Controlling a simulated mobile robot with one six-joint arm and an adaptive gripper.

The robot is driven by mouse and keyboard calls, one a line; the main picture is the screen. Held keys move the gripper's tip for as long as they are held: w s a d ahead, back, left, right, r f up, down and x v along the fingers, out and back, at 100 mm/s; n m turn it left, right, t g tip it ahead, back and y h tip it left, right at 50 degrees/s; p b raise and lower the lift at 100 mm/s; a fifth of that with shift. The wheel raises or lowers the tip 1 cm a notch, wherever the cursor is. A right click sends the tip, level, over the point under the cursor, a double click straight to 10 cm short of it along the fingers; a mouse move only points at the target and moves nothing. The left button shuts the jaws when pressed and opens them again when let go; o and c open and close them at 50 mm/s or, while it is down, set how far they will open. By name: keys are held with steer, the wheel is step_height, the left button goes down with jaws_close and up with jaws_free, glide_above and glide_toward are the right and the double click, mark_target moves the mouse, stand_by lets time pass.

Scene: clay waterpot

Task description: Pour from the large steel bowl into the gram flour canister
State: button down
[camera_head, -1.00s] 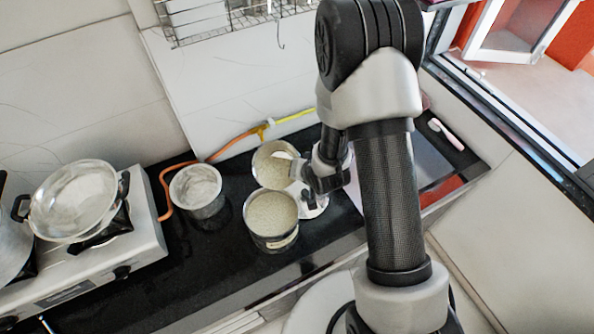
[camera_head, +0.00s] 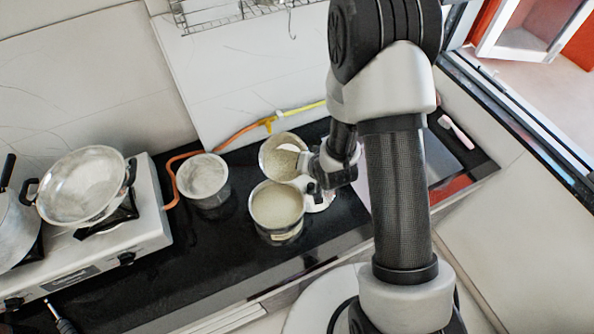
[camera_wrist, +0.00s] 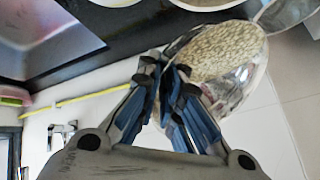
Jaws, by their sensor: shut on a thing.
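The steel bowl (camera_head: 267,146) is in my gripper (camera_head: 306,168), up at the back of the dark counter in the head view. It is tilted, with pale grains inside on its lower side. In the wrist view my gripper (camera_wrist: 176,85) is shut on the wall of the bowl (camera_wrist: 238,92), whose grains face the camera. A steel canister (camera_head: 280,235) with beige contents and a pale patch on its side stands just in front of the bowl; I take it for the gram flour canister, though no label is readable.
Another steel container (camera_head: 208,199) with whitish contents stands to the left. A stove with a steel pan (camera_head: 82,184) is at the far left. An orange hose (camera_head: 173,190) runs along the back. The front counter is clear.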

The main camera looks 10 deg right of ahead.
steer(key=shift+s+r+t+b, duration=0.15)
steer(key=shift+t+b, duration=0.35)
steer(key=shift+b, duration=1.05)
steer(key=shift+s+a+n+t+h+b, duration=0.15)
steer(key=shift+t+b, duration=0.35)
steer(key=shift+b, duration=1.15)
steer(key=shift+s+a+n+t+h+b, duration=0.2)
steer(key=shift+t+b, duration=0.3)
steer(key=shift+b, duration=1.15)
steer(key=shift+d+r+p, duration=0.15)
steer(key=shift+p, duration=0.4)
steer(key=shift+t+p, duration=0.3)
steer(key=shift+p, duration=1.3)
steer(key=shift+s, duration=0.15)
steer(key=shift+s+a+r+n+t+h+p, duration=0.25)
steer(key=shift+t+h+p, duration=0.1)
steer(key=shift+t+p, duration=0.2)
steer(key=shift+s+a+r+t+p, duration=0.1)
steer(key=shift+s+r+t+p, duration=0.2)
steer(key=shift+t+p, duration=0.25)
